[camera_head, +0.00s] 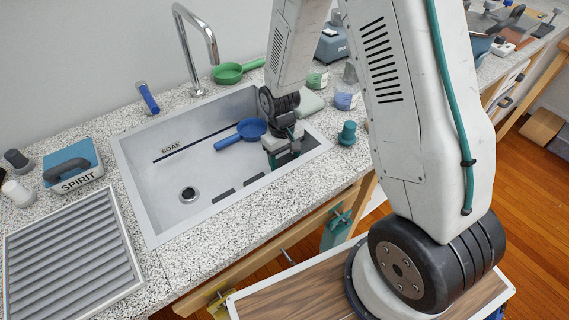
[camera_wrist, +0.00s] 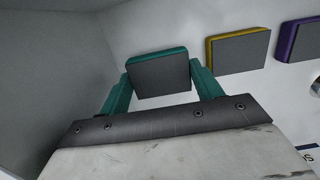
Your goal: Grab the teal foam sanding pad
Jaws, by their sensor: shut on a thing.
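The teal foam sanding pad (camera_wrist: 160,76) has a dark grey face and a teal edge. In the wrist view it sits between the two teal fingers of my gripper (camera_wrist: 162,84), which is shut on it. In the head view my gripper (camera_head: 284,158) reaches down into the right end of the sink (camera_head: 215,165); the pad is mostly hidden there. I cannot tell whether the pad still touches the sink floor.
A yellow-edged pad (camera_wrist: 238,48) and a purple-edged pad (camera_wrist: 302,40) lie in a row beside it. A blue pan (camera_head: 250,129) lies behind my gripper in the sink. The sink's right wall is close. A teal knobbed object (camera_head: 347,134) stands on the right counter.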

